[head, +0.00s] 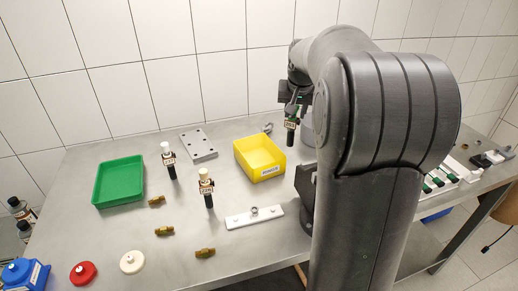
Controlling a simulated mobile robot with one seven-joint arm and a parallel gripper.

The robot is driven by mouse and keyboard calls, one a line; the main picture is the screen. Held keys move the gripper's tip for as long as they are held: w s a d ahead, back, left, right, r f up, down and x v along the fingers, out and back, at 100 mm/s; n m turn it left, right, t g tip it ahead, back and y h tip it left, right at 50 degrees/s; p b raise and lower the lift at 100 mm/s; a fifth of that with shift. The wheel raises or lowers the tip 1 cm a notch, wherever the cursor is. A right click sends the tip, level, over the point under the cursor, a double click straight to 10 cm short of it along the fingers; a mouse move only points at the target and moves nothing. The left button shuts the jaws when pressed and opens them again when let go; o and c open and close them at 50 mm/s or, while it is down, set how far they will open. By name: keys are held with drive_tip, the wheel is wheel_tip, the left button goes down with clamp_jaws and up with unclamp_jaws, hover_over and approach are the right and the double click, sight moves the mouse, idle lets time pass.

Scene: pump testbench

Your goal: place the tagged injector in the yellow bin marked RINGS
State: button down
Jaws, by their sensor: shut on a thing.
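My arm hides part of the bench right of the bin.
Two black injectors with tags, one white-topped (171,172) and one cream-topped (209,199), stand left of the bin. A green tray (119,185), a drilled metal block (198,144), a white strip (240,219) and several brass fittings (164,232) lie around.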

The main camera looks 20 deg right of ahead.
drive_tip(key=w+a+f, duration=0.7)
drive_tip(key=a+f, duration=0.1)
drive_tip(key=f, duration=0.3)
drive_tip(key=shift+a, duration=0.3)
drive_tip(key=shift+w, duration=0.1)
drive_tip(key=c, duration=1)
unclamp_jaws()
drive_tip(key=shift+f, duration=0.15)
